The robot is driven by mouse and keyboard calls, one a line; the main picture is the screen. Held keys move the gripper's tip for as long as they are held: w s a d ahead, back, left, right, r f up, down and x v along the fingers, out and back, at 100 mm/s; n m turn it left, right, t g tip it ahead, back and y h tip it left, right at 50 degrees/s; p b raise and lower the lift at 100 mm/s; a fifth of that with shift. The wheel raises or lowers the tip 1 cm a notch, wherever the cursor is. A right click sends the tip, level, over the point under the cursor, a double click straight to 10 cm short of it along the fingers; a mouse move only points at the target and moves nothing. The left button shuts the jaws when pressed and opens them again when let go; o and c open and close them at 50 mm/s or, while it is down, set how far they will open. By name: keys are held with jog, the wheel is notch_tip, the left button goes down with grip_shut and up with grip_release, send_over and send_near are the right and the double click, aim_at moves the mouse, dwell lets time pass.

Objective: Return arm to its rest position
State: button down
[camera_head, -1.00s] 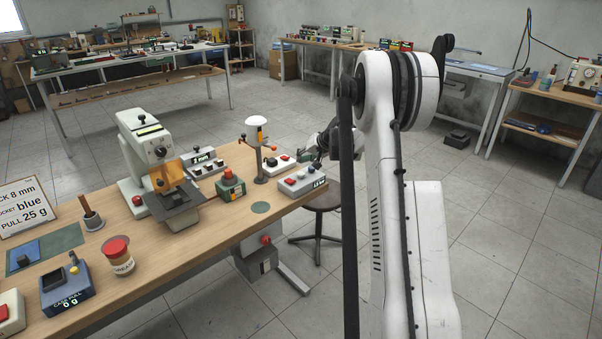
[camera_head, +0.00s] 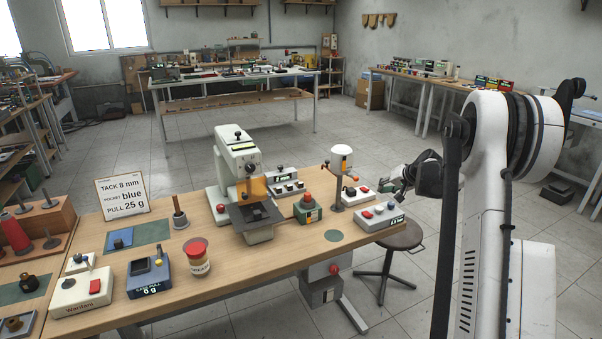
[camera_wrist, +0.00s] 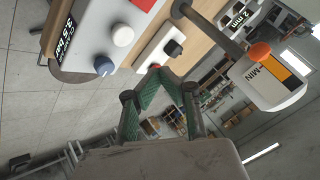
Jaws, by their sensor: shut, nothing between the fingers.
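My gripper (camera_head: 396,186) is near the right end of the wooden workbench (camera_head: 290,262), just behind and above a white control box (camera_head: 377,216) with a red button. My white arm rises large at the right of the head view. In the wrist view my gripper (camera_wrist: 163,72) shows two green-padded fingers that meet at their tips, with nothing held. The control box (camera_wrist: 105,35) with blue and white knobs lies to its upper left there. Part of the gripper is small and partly hidden by the arm in the head view.
A white press machine (camera_head: 236,160), a post with a white and orange top (camera_head: 341,160) and several small boxes stand on the bench. A round stool (camera_head: 398,238) is below the gripper. Open tiled floor lies behind the bench.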

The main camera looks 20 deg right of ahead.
jog(key=s+a+r+n+g, duration=0.1)
jog(key=s+a+r, duration=0.45)
jog(key=a, duration=0.35)
jog(key=s+a+r+n, duration=0.1)
jog(key=s+a+r, duration=0.4)
jog(key=a, duration=0.4)
jog(key=s+a+r+n+g, duration=0.1)
jog(key=s+a+r, duration=0.4)
jog(key=a, duration=0.4)
jog(key=s+a+r+n+h, duration=0.1)
jog(key=s+a+r+n, duration=0.1)
jog(key=s+a, duration=0.95)
jog(key=s+a+f+n, duration=0.1)
jog(key=s+a+f, duration=0.1)
jog(key=s, duration=0.6)
jog(key=s+a+f, duration=0.2)
jog(key=s+f, duration=0.1)
jog(key=s, duration=0.4)
jog(key=shift+s+n+h, duration=0.35)
jog(key=shift+n+h, duration=0.05)
